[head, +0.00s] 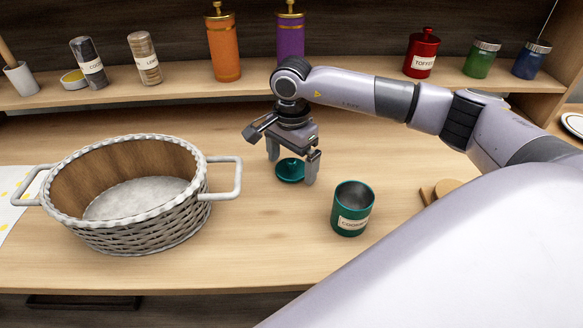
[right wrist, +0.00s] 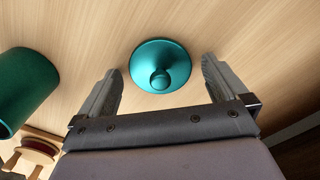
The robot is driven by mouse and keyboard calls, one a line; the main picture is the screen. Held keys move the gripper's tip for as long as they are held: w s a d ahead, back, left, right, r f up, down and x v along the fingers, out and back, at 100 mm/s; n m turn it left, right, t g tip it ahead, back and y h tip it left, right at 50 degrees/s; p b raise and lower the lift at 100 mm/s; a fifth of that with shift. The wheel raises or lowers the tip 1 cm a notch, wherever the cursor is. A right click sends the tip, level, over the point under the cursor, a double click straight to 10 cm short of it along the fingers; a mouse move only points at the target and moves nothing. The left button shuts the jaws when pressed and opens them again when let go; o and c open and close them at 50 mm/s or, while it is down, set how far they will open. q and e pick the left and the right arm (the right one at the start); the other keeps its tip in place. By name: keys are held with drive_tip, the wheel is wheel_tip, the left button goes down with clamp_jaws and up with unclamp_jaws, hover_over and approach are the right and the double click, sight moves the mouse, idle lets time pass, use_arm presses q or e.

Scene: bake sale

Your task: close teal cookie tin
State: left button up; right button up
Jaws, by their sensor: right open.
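The teal cookie tin (head: 350,222) stands upright and uncovered on the table, right of centre, with a "COOKIE" label on its front. It also shows at the left edge of the right wrist view (right wrist: 24,90). Its teal lid (head: 289,172) lies on the table behind and to the left of the tin, knob up. The lid shows whole in the right wrist view (right wrist: 160,66). My right gripper (head: 291,172) is open above the lid, with its fingers to either side of it and apart from it. My left gripper is not in view.
A white wicker basket (head: 140,225) with handles stands on the left. A small wooden item (head: 441,190) lies right of the tin. A back shelf (head: 170,88) holds several jars and mills. The table front between basket and tin is clear.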

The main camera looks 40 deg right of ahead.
sight(291, 160)
drive_tip(key=c, duration=1)
drive_tip(key=shift+r, duration=0.15)
wheel_tip(291, 160, up, 20)
drive_tip(key=shift+f, duration=0.15)
